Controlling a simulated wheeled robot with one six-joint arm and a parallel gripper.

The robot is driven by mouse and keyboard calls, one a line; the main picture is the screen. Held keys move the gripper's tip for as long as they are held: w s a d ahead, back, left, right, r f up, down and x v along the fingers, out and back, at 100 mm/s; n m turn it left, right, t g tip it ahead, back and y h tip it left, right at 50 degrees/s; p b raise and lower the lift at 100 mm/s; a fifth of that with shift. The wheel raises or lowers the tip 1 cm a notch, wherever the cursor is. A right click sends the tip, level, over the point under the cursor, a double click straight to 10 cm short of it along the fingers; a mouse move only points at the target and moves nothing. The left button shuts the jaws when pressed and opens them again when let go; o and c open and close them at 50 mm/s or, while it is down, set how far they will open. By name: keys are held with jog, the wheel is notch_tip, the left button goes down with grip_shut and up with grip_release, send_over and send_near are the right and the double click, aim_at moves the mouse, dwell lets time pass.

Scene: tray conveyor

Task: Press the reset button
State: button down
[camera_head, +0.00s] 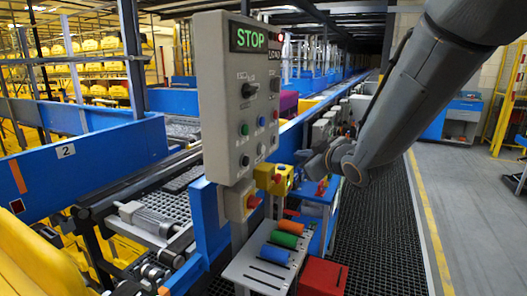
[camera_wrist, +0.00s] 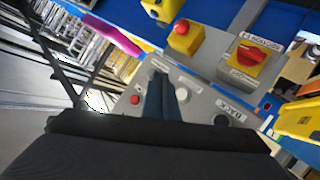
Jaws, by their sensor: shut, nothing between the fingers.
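The grey control panel (camera_head: 238,95) stands upright in the head view, with a lit green STOP display on top and several small buttons below. Among them are a green button (camera_head: 244,129), a blue button (camera_head: 262,121) and a white button (camera_head: 261,148). I cannot read which is labelled reset. My gripper (camera_head: 308,166) is right of the panel's lower part, apart from it in that view. In the wrist view my gripper's dark fingers (camera_wrist: 161,78) are together and empty, over the panel face. A white button (camera_wrist: 182,94) shows right beside them, and a red one (camera_wrist: 135,99) to their left.
Colored rollers (camera_head: 284,240) lie on a grey stand in front. A red box (camera_head: 322,277) stands beside it. The floor at right is clear.

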jog(key=w+a+b, duration=0.2)
jog(key=a, duration=0.5)
jog(key=shift+w+a+b, duration=0.4)
jog(key=shift+a, duration=0.1)
dwell(1.7)
jog(key=shift+w+a, duration=0.15)
jog(key=shift+a, duration=0.15)
jog(key=shift+w+a+b, duration=0.2)
jog(key=shift+a+b, duration=0.2)
jog(key=shift+a, duration=0.05)
dwell(0.8)
jog(key=shift+d, duration=0.1)
jog(key=shift+s+d, duration=0.35)
jog(key=shift+d, duration=0.4)
jog(key=d, duration=0.1)
jog(key=s+d+p, duration=0.1)
jog(key=d, duration=0.1)
jog(key=d+p, duration=0.1)
jog(key=shift+s+d, duration=0.35)
jog(key=shift+d, duration=0.05)
